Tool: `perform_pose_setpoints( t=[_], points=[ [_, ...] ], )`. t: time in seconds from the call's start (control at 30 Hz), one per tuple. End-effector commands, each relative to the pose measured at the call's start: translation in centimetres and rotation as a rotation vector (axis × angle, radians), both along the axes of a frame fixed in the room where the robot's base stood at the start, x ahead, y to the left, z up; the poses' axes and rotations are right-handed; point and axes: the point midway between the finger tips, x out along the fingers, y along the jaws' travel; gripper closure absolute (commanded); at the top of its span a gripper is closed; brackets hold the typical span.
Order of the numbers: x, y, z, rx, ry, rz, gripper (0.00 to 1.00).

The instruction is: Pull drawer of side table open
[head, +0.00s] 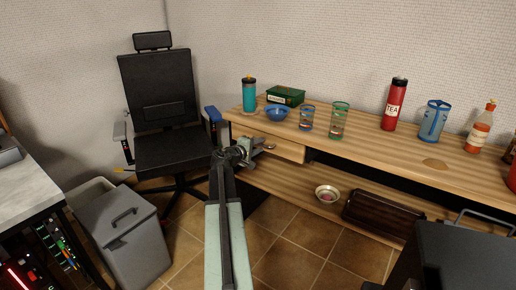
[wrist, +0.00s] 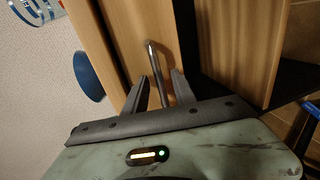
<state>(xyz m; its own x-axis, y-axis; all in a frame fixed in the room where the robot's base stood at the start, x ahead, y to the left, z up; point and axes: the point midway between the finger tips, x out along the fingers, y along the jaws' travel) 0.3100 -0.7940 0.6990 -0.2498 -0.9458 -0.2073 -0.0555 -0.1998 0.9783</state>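The side table (head: 385,158) is a long light-wood table along the back wall. Its drawer (head: 285,149) is at the table's left end and looks shut. In the wrist view the drawer front (wrist: 188,45) carries a grey metal bar handle (wrist: 153,62). My gripper (head: 262,147) is at the drawer front. In the wrist view my gripper (wrist: 159,78) has its two dark fingers apart, one on each side of the handle. The handle lies nearer the right finger; I cannot tell whether they touch.
A blue bowl (head: 277,114), glasses, a teal tumbler (head: 249,95) and a red tea bottle (head: 394,105) stand on the tabletop. A black office chair (head: 165,105) and grey bin (head: 128,240) are left of my arm. Tiled floor (head: 305,258) shows in front of the table.

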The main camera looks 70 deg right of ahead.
Motion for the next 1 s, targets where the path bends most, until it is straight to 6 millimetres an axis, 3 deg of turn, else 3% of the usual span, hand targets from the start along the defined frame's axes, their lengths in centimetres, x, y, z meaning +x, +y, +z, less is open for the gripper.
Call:
perform_pose_setpoints(
  t=[0.07,0.17,0.2,1.0],
  points=[
    [0.02,0.04,0.02,0.000,0.000,0.000,0.68],
    [0.03,0.06,0.02,0.000,0.000,0.000,0.96],
    [0.04,0.06,0.02,0.000,0.000,0.000,1.00],
    [0.13,0.11,0.01,0.000,0.000,0.001,1.00]
  ],
)
